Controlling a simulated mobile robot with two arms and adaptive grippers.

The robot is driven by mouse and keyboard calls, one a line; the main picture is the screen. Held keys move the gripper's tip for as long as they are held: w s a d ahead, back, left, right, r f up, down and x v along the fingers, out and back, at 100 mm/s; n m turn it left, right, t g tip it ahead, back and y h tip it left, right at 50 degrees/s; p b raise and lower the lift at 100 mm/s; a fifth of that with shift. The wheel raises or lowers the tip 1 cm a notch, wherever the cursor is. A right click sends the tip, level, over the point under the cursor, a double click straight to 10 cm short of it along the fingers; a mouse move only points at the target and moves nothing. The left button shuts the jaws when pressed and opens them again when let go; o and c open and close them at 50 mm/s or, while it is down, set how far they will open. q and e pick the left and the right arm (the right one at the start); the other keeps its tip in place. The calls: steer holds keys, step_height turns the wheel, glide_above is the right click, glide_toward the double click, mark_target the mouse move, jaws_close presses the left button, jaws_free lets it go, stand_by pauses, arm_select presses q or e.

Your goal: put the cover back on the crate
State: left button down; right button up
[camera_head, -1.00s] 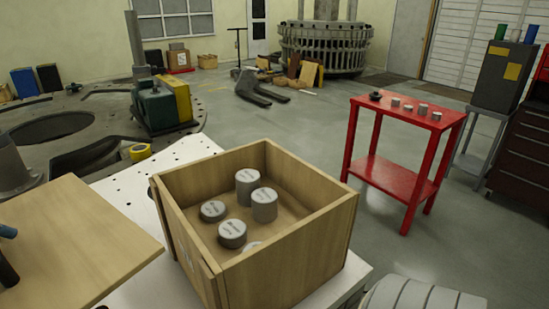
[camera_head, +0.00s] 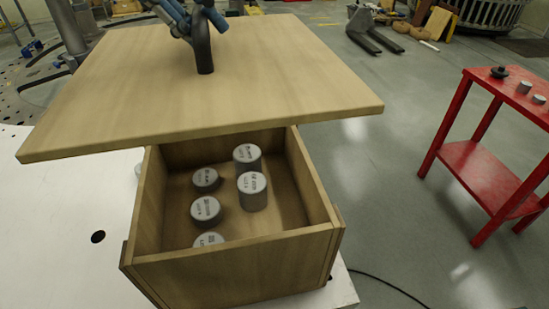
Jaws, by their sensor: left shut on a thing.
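The cover (camera_head: 230,100) is a flat light-wood board with a dark upright handle (camera_head: 203,48) in its middle. My left gripper (camera_head: 196,18) is at the top of the handle and shut on it. The open wooden crate (camera_head: 235,262) stands below on the white table. The cover hangs above the far part of the crate, tilted in the picture, and hides the crate's far rim. Several grey cylinders (camera_head: 252,190) stand inside the crate. My right gripper is not in view.
The white table (camera_head: 75,235) has bare room left of the crate. A red stand (camera_head: 490,175) with small grey parts on top is at the right, with open floor between. A dark cable lies on the floor near the crate.

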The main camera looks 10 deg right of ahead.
arm_select(q)
steer(key=shift+s+d+r, duration=0.1)
steer(key=shift+d+r, duration=0.15)
steer(key=shift+f, duration=0.35)
step_height(320, 180, down, 19)
steer(key=p, duration=0.3)
steer(key=shift+a, duration=0.15)
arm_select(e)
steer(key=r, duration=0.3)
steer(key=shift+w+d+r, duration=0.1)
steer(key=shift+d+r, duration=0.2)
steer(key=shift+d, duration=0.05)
arm_select(q)
steer(key=shift+f, duration=0.2)
steer(key=c, duration=1.5)
jaws_free()
steer(key=shift+c, duration=0.2)
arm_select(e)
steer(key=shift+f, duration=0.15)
